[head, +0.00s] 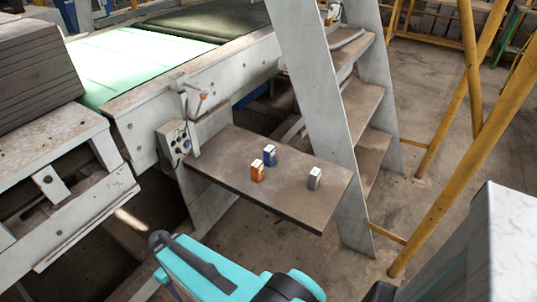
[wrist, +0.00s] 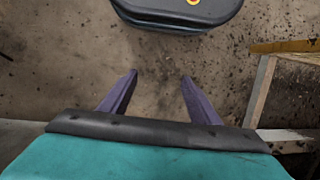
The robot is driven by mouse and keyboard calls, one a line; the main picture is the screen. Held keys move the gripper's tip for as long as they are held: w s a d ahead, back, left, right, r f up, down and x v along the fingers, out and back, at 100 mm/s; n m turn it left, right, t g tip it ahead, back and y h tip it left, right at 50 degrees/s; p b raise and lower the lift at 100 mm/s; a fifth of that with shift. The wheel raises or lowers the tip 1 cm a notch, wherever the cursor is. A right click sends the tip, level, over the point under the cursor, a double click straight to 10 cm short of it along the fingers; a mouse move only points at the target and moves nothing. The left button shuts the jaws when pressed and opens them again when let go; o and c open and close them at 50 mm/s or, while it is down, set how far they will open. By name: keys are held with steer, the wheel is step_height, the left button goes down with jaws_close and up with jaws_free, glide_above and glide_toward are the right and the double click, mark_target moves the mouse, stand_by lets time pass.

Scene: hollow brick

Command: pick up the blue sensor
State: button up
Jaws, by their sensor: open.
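The blue sensor (head: 270,156) is a small upright block with a white top, standing on a brown shelf (head: 230,180) in the head view. An orange block (head: 257,170) stands just in front and to the left of it, hiding a little of its lower left side. A grey block (head: 315,178) stands farther right on the same shelf. In the wrist view my gripper (wrist: 158,78) has two purple fingers spread apart with nothing between them. It points at bare floor, and no sensor shows there.
A grey control box (head: 176,140) with buttons sits at the shelf's left end. A ladder-like stair (head: 325,110) rises behind the shelf's right side. Yellow rails (head: 465,130) stand at the right. The concrete floor (head: 410,205) between shelf and rails is mostly clear.

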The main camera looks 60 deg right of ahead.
steer(key=w+d+r+t+p, duration=0.3)
steer(key=w+d+r, duration=0.75)
steer(key=r, duration=0.35)
steer(key=s+d+r+t, duration=0.1)
steer(key=d+r, duration=0.4)
steer(key=d, duration=0.3)
steer(key=s+d+r, duration=0.1)
steer(key=d+r, duration=0.4)
steer(key=d, duration=0.4)
steer(key=s+d+r+t, duration=0.1)
steer(key=d+r, duration=0.4)
steer(key=d, duration=0.3)
steer(key=shift+s+d+r+t+p, duration=0.1)
steer(key=shift+s+d+t+p, duration=0.15)
steer(key=shift+t+p, duration=0.1)
steer(key=s+d+r, duration=0.5)
steer(key=s+d, duration=0.1)
steer(key=d, duration=0.3)
steer(key=t+h, duration=0.1)
steer(key=t, duration=0.1)
glide_toward(270, 148)
steer(key=shift+w+a+f, duration=0.1)
steer(key=shift+a, duration=0.15)
steer(key=shift+p+x, duration=0.8)
steer(key=shift+x, duration=3.55)
